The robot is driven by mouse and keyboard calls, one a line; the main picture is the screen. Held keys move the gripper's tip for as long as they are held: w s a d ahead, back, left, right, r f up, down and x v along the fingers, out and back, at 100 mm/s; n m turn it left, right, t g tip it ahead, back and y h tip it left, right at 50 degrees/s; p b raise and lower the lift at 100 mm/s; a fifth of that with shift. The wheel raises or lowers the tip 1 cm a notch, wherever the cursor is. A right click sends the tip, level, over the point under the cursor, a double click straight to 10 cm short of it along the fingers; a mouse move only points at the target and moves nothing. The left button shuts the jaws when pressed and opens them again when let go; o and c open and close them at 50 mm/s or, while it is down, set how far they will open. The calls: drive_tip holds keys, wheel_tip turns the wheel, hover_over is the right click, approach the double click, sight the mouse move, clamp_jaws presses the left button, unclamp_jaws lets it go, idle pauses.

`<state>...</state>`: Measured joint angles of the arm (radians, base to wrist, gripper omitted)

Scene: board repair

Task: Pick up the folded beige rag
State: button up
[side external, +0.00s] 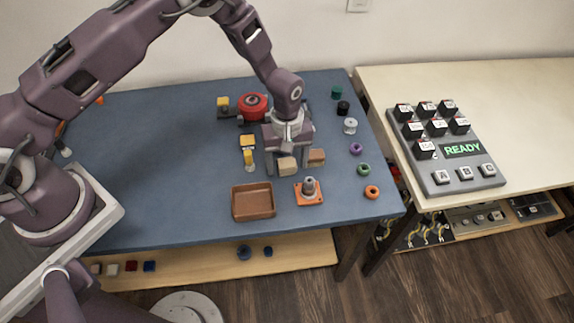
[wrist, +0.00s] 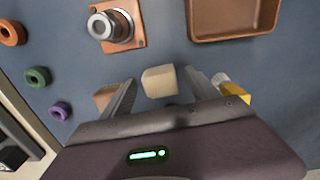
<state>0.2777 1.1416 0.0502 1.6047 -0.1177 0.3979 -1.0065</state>
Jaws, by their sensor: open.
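A small beige block-like piece, which looks like the folded beige rag (side external: 287,166), lies on the blue table behind the brown tray. In the wrist view the beige piece (wrist: 160,82) sits between and slightly beyond my two fingers. My gripper (side external: 286,158) points down over it, with a finger to each side. In the wrist view my gripper (wrist: 160,78) is open, with a gap between each finger and the beige piece. I cannot tell the exact height of the fingertips above the table.
A tan-brown block (side external: 317,156) lies close beside the right finger. The brown tray (side external: 252,213) and an orange plate with a metal fitting (side external: 309,199) lie in front. Colored rings (side external: 364,169) line the right.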

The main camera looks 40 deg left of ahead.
sight(287, 162)
drive_tip(key=c, duration=1.4)
wheel_tip(287, 162, up, 10)
drive_tip(key=shift+c, duration=0.2)
